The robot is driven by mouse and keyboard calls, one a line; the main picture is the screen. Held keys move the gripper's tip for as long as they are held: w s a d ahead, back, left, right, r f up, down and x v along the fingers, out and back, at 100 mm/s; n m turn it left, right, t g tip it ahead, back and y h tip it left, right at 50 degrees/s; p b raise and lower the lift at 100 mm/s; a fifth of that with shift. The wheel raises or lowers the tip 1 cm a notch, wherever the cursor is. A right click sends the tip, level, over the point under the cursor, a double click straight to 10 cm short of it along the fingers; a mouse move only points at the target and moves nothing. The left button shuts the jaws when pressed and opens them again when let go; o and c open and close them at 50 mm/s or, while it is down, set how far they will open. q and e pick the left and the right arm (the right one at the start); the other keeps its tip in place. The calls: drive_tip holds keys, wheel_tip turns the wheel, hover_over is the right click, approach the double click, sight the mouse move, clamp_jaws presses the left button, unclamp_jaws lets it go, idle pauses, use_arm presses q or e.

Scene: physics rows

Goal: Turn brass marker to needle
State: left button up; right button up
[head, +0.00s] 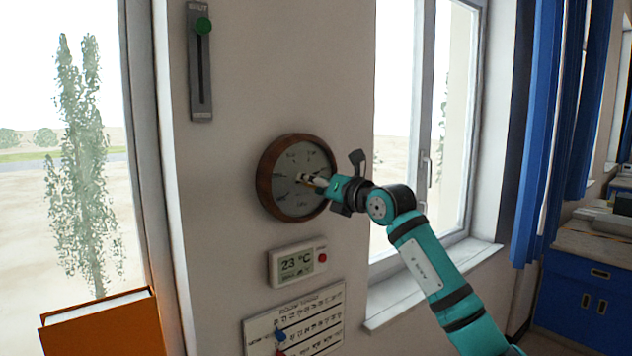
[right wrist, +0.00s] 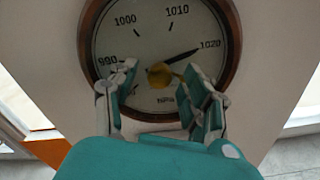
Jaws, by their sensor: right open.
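A round barometer with a brown wooden rim (head: 268,185) hangs on the wall. In the right wrist view its pale dial (right wrist: 140,42) shows numbers from 990 to 1020. The dark needle (right wrist: 188,53) points to the upper right, close to 1020. A brass knob (right wrist: 160,75) sits at the dial's centre. The brass marker's pointer cannot be made out clearly; fingers cover part of the lower dial. My right gripper (right wrist: 159,80) is open, with one finger on each side of the knob; contact cannot be told. In the head view the right gripper (head: 318,182) is at the dial. My left gripper is out of view.
A thermometer display (head: 297,263) and a white chart board (head: 295,322) are below. Windows flank the wall section. An orange box-like object (head: 100,325) stands at lower left.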

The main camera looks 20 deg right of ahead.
clamp_jaws()
drive_tip(key=shift+n+b, duration=2.7)
drive_tip(key=shift+n, duration=2.1)
unclamp_jaws()
